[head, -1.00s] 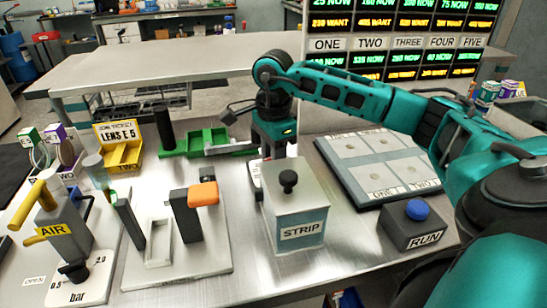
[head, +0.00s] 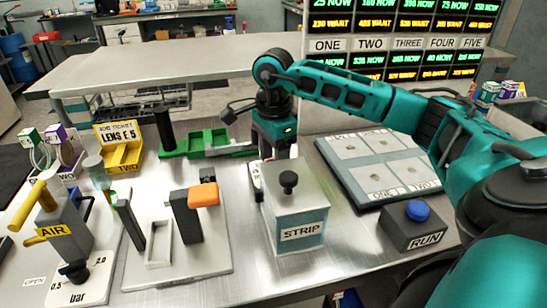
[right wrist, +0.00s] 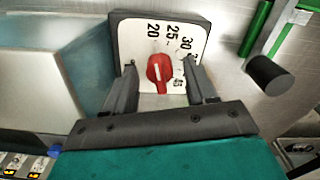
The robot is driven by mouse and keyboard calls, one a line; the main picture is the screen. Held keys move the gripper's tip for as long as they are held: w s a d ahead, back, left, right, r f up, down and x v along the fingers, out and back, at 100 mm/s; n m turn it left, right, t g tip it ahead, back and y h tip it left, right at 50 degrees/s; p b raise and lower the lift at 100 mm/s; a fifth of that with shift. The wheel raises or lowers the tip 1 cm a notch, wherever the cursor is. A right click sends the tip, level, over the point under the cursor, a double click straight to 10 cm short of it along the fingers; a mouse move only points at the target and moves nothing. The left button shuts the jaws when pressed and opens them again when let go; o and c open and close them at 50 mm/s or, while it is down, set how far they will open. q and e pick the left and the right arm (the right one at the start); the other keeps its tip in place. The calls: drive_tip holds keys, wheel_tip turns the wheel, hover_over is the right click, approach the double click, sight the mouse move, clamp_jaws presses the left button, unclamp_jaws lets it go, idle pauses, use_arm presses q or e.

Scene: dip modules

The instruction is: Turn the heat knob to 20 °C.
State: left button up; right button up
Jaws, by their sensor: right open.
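The heat knob (right wrist: 160,72) is red and sits on a white dial plate (right wrist: 138,42) with a dark surround in the right wrist view. The numbers 20, 25 and 30 run along the plate's far side, and 45 is near the right finger. I cannot tell exactly which mark the knob points at. My right gripper (right wrist: 163,82) is open, with one finger on each side of the knob and gaps visible. In the head view the right gripper (head: 273,152) points down behind the STRIP box, which hides the knob. My left gripper is not in view.
The grey STRIP box (head: 299,212) stands close in front of the right gripper. A board with four pale pads (head: 372,150) and the RUN button box (head: 413,226) are to the right. A green tray (head: 207,143) lies left of the gripper. The AIR valve (head: 62,215) is at far left.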

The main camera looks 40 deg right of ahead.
wheel_tip(320, 180, up, 13)
drive_tip(key=p, duration=0.1)
drive_tip(key=shift+f, duration=0.2)
idle(0.5)
